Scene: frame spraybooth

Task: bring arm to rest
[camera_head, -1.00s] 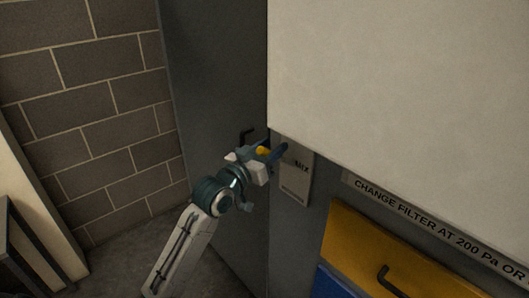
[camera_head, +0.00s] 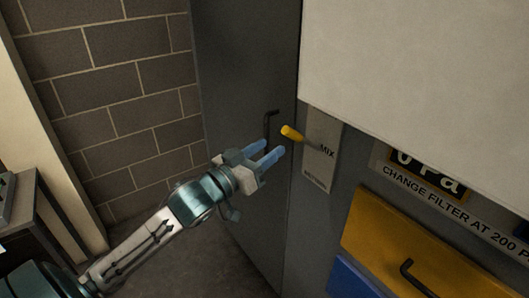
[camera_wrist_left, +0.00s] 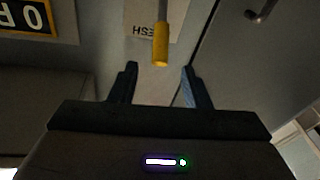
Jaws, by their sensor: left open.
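My left gripper (camera_head: 268,155) is open and empty in the head view, in front of the grey door. My left arm reaches in from the lower left. My right gripper is not in view.
A grey door (camera_head: 240,70) with a black handle (camera_head: 270,122) stands behind the gripper. A yellow drawer front (camera_head: 385,235) with a black handle is at lower right, above a blue panel (camera_head: 350,280). A brick wall (camera_head: 110,90) is at left, with a dark table (camera_head: 40,225) before it.

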